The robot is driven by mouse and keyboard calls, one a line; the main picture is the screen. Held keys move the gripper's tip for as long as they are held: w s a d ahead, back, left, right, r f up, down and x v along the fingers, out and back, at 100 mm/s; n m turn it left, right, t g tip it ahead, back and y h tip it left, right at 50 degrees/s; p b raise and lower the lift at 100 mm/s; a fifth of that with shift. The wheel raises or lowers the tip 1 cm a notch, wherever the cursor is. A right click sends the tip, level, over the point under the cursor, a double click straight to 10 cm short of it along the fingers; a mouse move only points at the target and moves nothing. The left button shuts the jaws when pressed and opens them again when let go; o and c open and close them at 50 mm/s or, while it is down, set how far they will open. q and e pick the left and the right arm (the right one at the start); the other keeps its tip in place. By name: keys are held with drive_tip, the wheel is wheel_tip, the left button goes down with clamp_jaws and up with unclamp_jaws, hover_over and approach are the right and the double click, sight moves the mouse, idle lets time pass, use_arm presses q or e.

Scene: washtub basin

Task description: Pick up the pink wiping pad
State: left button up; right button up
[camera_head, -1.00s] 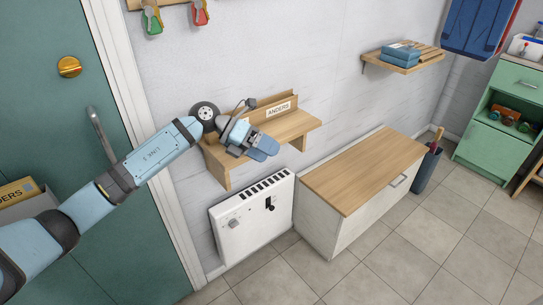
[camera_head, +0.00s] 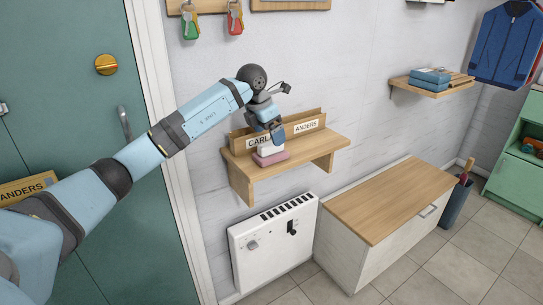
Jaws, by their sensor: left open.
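The pink wiping pad (camera_head: 271,159) lies on the small wooden wall shelf (camera_head: 305,154), near its left part. A white block-like part sits directly on top of the pink layer; I cannot tell whether it belongs to the pad. My left gripper (camera_head: 272,133) hangs right above it, pointing down, and is open. Its fingers partly cover the white part and the sign behind, and I cannot tell whether they touch. My right gripper is out of view.
Name signs reading "CARL…" and "ANDERS" (camera_head: 306,127) stand along the shelf's back. A white heater (camera_head: 273,243) hangs below, beside a wood-topped bench (camera_head: 378,200). Keys (camera_head: 235,18) hang above. A green door (camera_head: 70,120) is at left. The shelf's right part is clear.

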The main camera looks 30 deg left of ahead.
sight(270, 143)
use_arm(q)
drive_tip(key=x, duration=0.3)
drive_tip(key=b+x, duration=0.1)
drive_tip(key=x, duration=0.2)
drive_tip(key=shift+s+a+f, duration=0.1)
drive_tip(key=shift+s+f, duration=0.05)
drive_tip(key=shift+f, duration=0.3)
drive_tip(key=c, duration=1.1)
drive_tip(key=shift+r, duration=0.1)
wheel_tip(270, 143, up, 20)
drive_tip(key=p, duration=0.3)
